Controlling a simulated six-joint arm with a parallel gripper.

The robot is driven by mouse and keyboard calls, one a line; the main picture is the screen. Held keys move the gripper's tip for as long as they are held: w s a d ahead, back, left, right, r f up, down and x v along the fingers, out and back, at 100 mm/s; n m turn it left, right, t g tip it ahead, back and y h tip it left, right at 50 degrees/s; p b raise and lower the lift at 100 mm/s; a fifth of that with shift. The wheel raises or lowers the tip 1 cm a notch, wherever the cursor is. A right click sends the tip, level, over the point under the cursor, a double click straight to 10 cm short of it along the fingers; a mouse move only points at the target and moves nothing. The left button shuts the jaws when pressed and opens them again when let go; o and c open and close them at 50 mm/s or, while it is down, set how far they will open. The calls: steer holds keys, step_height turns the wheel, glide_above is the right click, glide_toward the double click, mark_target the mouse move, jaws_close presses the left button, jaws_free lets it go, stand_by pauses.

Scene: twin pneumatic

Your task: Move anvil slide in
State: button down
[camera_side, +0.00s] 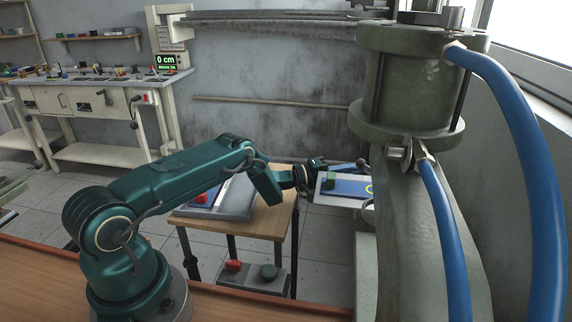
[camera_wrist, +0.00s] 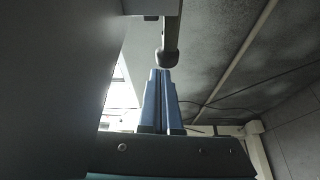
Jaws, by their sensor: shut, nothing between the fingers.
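A pale plate with a blue top, a green block and part of a yellow ring (camera_side: 345,187) sits beside the press column in the side view. It appears to be the anvil slide; its right end is hidden behind the column. My gripper (camera_side: 355,167) reaches to the right just behind and above this plate. In the wrist view my blue fingers (camera_wrist: 161,71) are together with nothing held. A grey rod with a rounded dark end (camera_wrist: 168,57) is just beyond the fingertips. I cannot tell if they touch it.
The large green press (camera_side: 415,85) with thick blue hoses (camera_side: 520,130) fills the right. A wooden table (camera_side: 265,222) with a grey tray stands behind my arm. A pedal box with red and green buttons (camera_side: 253,277) is below.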

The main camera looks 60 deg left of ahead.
steer(key=s+d, duration=0.9)
steer(key=shift+s+d, duration=0.2)
steer(key=shift+d, duration=0.05)
stand_by(0.3)
steer(key=shift+w, duration=0.1)
